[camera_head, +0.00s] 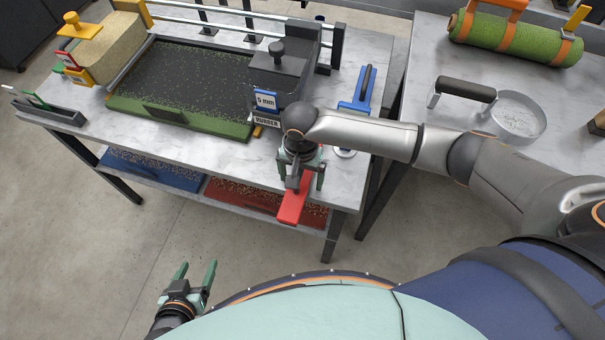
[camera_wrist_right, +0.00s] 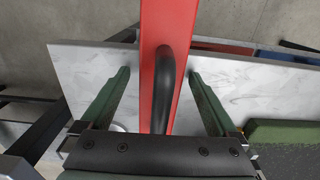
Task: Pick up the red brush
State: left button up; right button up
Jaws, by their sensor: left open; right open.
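The red brush (camera_head: 292,207) lies at the front edge of the left table, with its red end sticking out past the edge. In the right wrist view it shows as a long red bar (camera_wrist_right: 152,20) with a curved black handle (camera_wrist_right: 165,85). My right gripper (camera_head: 301,182) is over the brush and open. In the right wrist view its fingers (camera_wrist_right: 158,76) stand on either side of the bar and handle, with gaps visible. My left gripper (camera_head: 197,266) is open and empty, low over the floor in front of the table. The brush's far part is hidden under my right gripper.
A dark tray with green edges (camera_head: 178,127), a black hopper marked "5 mm" (camera_head: 283,72) and a blue tool (camera_head: 357,105) are on the table. Blue (camera_head: 155,168) and red (camera_head: 240,193) trays lie below. A turf roll (camera_head: 515,40) and a sieve (camera_head: 517,118) are on the right table.

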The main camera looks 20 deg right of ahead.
jog(key=c, duration=1.4)
grip_shut()
jog(key=shift+r, duration=0.15)
